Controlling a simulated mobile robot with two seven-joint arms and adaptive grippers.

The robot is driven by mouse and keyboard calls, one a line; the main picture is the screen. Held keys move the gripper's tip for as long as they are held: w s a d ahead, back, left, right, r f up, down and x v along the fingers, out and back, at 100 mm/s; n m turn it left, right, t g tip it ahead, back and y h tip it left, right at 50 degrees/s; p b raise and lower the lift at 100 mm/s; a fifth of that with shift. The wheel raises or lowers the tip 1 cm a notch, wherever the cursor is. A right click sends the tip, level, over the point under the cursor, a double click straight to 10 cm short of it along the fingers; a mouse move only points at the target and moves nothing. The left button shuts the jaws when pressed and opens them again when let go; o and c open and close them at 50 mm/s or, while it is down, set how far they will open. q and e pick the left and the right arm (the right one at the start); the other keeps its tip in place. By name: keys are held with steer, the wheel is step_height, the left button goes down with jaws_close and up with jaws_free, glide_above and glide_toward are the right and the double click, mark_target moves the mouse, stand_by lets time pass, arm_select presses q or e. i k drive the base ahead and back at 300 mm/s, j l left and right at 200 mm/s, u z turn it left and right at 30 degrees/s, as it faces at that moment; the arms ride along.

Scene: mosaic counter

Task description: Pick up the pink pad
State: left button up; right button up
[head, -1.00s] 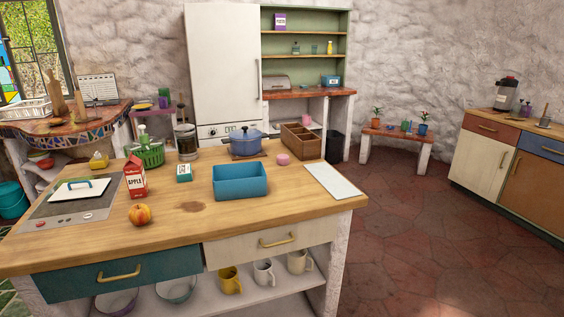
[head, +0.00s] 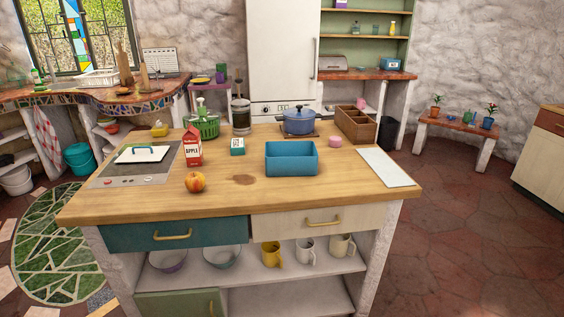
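A small, rounded pink object (head: 335,141), which looks like the pink pad, sits on the wooden island top (head: 215,205). It is between the blue open bin (head: 291,169) and the brown divided wooden box (head: 356,134), apart from the bin. It is too small to make out in detail. Neither of my grippers is in the head view.
A white board (head: 386,168) lies at the island's right edge. Red stone floor (head: 460,240) is open to the right.

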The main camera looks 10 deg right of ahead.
mark_target(335, 142)
steer(key=z, duration=1)
steer(key=i+l+z, duration=0.15)
steer(key=i+z, duration=0.8)
steer(key=i+l+z, duration=0.1)
steer(key=i+z, duration=0.3)
steer(key=i, duration=0.2)
steer(key=i+j+z, duration=0.1)
steer(key=i+z, duration=0.35)
steer(key=i, duration=0.15)
steer(key=i+u, duration=0.4)
steer(key=i, duration=0.2)
steer(key=i+l+u, duration=0.25)
steer(key=i+u, duration=0.15)
steer(key=i, duration=0.15)
steer(key=i+j+u, duration=0.15)
steer(key=i+u, duration=1.15)
steer(key=u, duration=0.2)
steer(key=i+u, duration=0.15)
steer(key=u, duration=0.25)
steer(key=i+l+u, duration=0.15)
steer(key=u, duration=1.8)
